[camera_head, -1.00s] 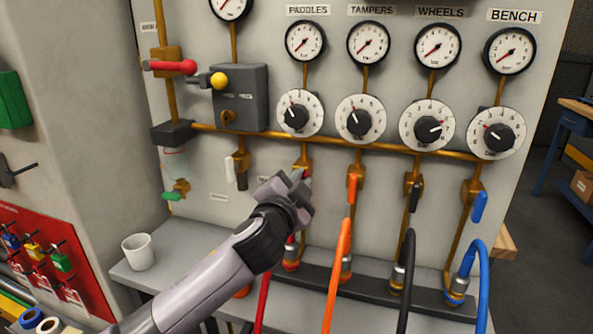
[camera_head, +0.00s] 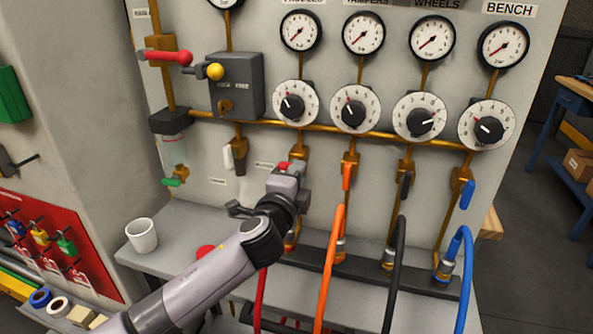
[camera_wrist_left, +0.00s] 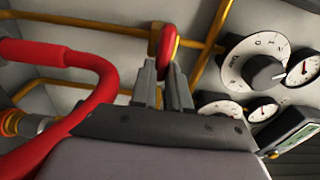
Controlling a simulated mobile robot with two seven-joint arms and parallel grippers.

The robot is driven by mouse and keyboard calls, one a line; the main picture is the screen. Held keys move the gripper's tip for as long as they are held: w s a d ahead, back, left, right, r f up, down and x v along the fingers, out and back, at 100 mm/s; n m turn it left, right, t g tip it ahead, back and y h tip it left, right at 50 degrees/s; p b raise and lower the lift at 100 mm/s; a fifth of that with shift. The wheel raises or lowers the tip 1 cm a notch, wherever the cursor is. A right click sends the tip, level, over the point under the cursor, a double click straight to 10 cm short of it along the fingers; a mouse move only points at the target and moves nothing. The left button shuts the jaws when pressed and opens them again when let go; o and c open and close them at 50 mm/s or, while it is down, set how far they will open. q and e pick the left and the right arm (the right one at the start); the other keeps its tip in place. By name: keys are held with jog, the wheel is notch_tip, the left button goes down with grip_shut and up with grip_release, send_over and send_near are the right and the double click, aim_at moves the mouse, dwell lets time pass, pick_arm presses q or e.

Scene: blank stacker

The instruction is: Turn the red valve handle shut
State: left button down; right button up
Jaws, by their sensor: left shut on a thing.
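The red valve handle (camera_head: 284,165) is on the brass valve of the first hose line, under the PADDLES gauge. In the head view only a small red part shows above my gripper; the rest is hidden. My left gripper (camera_head: 286,178) is at this valve, reaching up from the lower left. In the left wrist view the red handle (camera_wrist_left: 168,43) stands between the two fingers (camera_wrist_left: 160,83), and they are shut on it. My right gripper is not in view.
A red hose (camera_wrist_left: 95,65) curves close beside my left gripper. Orange (camera_head: 347,176), black (camera_head: 406,184) and blue (camera_head: 467,195) handles stand in a row to the right, with hoses below. A white cup (camera_head: 141,236) stands on the grey ledge at left.

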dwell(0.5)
pick_arm(q)
jog(key=c, duration=1.1)
grip_release()
jog(key=shift+s, duration=0.1)
jog(key=v, duration=0.7)
jog(key=s+a+f+n+g+y, duration=0.1)
jog(key=s+a+f+n+g, duration=0.1)
jog(key=s+a+f+n, duration=0.45)
jog(key=s+a+f+n+g, duration=0.1)
jog(key=s+f+n+g, duration=0.3)
jog(key=f, duration=0.6)
jog(key=s+a+f+n+t+y, duration=0.1)
jog(key=s+a+f+n, duration=0.4)
jog(key=f, duration=0.4)
jog(key=s+a+f+n+g, duration=0.1)
jog(key=s+a+f+n, duration=0.1)
jog(key=s, duration=0.3)
jog(key=s+a+f+n+y, duration=0.1)
jog(key=s+a+f, duration=0.2)
jog(key=s, duration=0.3)
jog(key=shift+s+a+f+n+g, duration=0.25)
jog(key=shift+a+n+g, duration=0.15)
jog(key=shift+a, duration=0.5)
